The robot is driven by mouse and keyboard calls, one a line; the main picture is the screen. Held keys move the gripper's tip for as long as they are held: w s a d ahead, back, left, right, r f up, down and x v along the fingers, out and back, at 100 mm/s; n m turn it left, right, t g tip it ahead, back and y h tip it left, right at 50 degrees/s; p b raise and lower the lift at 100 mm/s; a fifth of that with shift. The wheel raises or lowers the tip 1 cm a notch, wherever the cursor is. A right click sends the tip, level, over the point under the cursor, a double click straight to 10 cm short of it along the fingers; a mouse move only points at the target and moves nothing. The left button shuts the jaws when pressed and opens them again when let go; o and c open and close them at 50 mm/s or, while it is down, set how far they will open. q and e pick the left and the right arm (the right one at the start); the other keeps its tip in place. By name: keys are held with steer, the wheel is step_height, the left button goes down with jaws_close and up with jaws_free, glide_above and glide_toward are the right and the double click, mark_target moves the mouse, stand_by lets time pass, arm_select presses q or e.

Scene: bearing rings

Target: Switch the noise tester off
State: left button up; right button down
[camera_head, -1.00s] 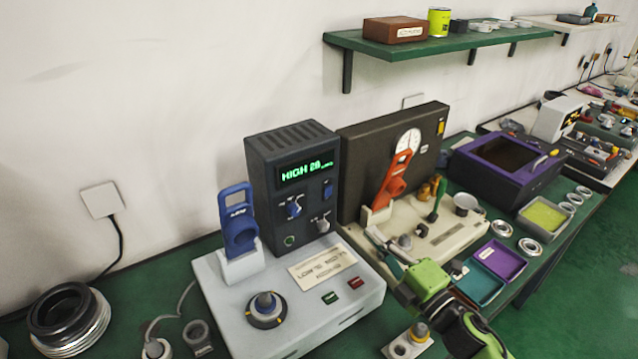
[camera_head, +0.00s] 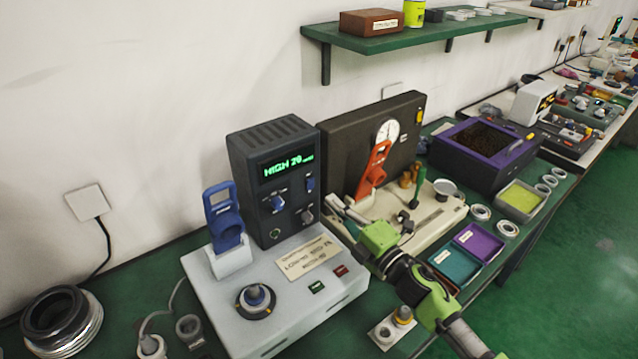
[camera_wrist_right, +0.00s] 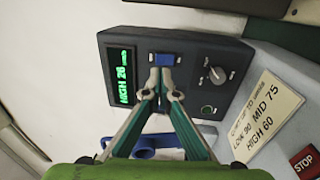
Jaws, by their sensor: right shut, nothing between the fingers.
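The noise tester is a dark grey box (camera_head: 255,140) on a pale base (camera_head: 215,325). Its green display (camera_head: 287,166) is lit and begins with HIGH; it is lit in the wrist view too (camera_wrist_right: 122,78). My right gripper (camera_head: 338,206) is shut and empty, just right of the panel. In the wrist view its fingertips (camera_wrist_right: 163,80) overlap the lower edge of the blue switch (camera_wrist_right: 164,60); I cannot tell whether they touch. My left gripper is out of view.
A blue holder piece (camera_head: 223,215) stands upright on the base, left of the panel. A dark tester with an orange lever (camera_head: 373,168) stands close on the right. Red (camera_head: 341,271) and green (camera_head: 316,287) buttons are on the base front.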

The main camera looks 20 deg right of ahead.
mark_target(312, 180)
steer(key=p+x, duration=0.1)
steer(key=x, duration=0.5)
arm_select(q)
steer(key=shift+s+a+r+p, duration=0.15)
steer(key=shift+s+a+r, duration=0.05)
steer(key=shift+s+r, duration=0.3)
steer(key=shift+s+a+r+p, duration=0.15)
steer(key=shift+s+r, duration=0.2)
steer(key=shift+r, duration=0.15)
arm_select(e)
steer(key=shift+w+a, duration=0.1)
steer(key=shift+w+r, duration=0.2)
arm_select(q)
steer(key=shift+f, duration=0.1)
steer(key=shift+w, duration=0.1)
